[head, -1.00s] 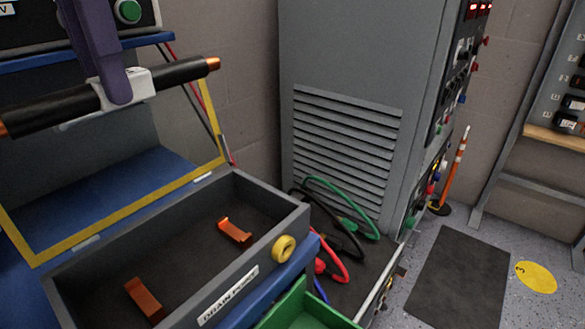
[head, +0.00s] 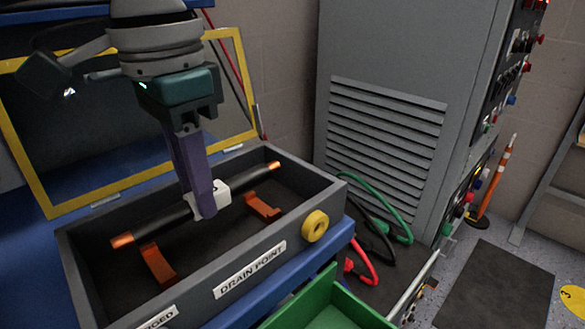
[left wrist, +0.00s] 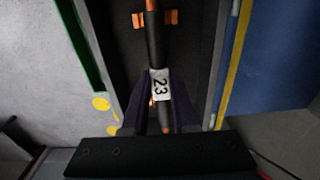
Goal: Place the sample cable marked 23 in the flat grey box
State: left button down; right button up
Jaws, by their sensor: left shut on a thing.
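The sample cable (head: 172,222) is a black rod with copper ends and a white band. Its tag reads 23 in the left wrist view (left wrist: 160,84). My left gripper (head: 203,205) is shut on the cable at the white band, with purple fingers pointing down. The cable is inside the outline of the flat grey box (head: 262,245), over two copper cradles (head: 262,208) and (head: 158,266). Whether it touches the cradles I cannot tell. The box is open, and its front label reads DRAIN POINT. My right gripper is not in view.
A yellow-framed lid (head: 125,190) stands open behind the box. A yellow ring (head: 315,226) sits on the box's front wall. A green bin (head: 330,305) is in front. A grey cabinet (head: 385,60) with green, black and red leads stands to the right.

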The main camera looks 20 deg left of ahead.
pick_arm(q)
notch_tip(320, 180, down, 3)
jog(key=shift+f+b, duration=0.15)
jog(key=shift+b, duration=0.15)
jog(key=shift+f, duration=0.25)
jog(key=c, duration=0.7)
grip_release()
jog(key=shift+f, duration=0.1)
jog(key=r+p, duration=0.3)
jog(key=r, duration=0.9)
jog(key=shift+s+r, duration=0.15)
jog(key=shift+s, duration=0.05)
